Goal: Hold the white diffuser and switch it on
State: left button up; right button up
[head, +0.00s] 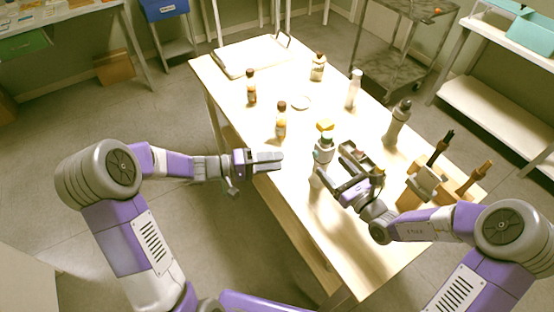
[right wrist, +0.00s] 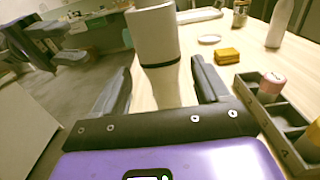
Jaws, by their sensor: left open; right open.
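The white diffuser (head: 322,156) stands upright near the table's front edge, a pale cylinder with a darker top. In the right wrist view the white cylinder (right wrist: 154,36) has a dark band near its base and stands ahead, between the lines of my two fingers. My right gripper (head: 335,176) is open beside it, and in the wrist view (right wrist: 160,92) bare tabletop shows between the fingers. I cannot tell whether a finger touches it. My left gripper (head: 279,160) is open and empty at the table's left edge, left of the diffuser.
A dark compartment tray (right wrist: 254,92) with small bottles is close right of my right gripper. A yellow block (head: 325,125) lies behind the diffuser. Amber bottles (head: 281,124), a white bottle (head: 354,90) and a grey bottle (head: 397,124) stand farther back. A white tray (head: 250,57) lies at the far end.

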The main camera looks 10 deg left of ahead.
jog(key=shift+f, duration=0.25)
jog(key=f, duration=0.7)
jog(key=shift+w+a+f, duration=0.2)
jog(key=shift+a+f, duration=0.05)
jog(key=shift+f, duration=0.1)
pick_arm(q)
jog(key=shift+r, duration=0.2)
pick_arm(e)
jog(key=x, duration=0.7)
jog(key=shift+r, duration=0.1)
jog(key=shift+c, duration=0.3)
jog(key=c, duration=1)
pick_arm(q)
jog(key=shift+c, duration=0.6)
pick_arm(e)
jog(key=shift+c, duration=0.5)
pick_arm(q)
grip_shut()
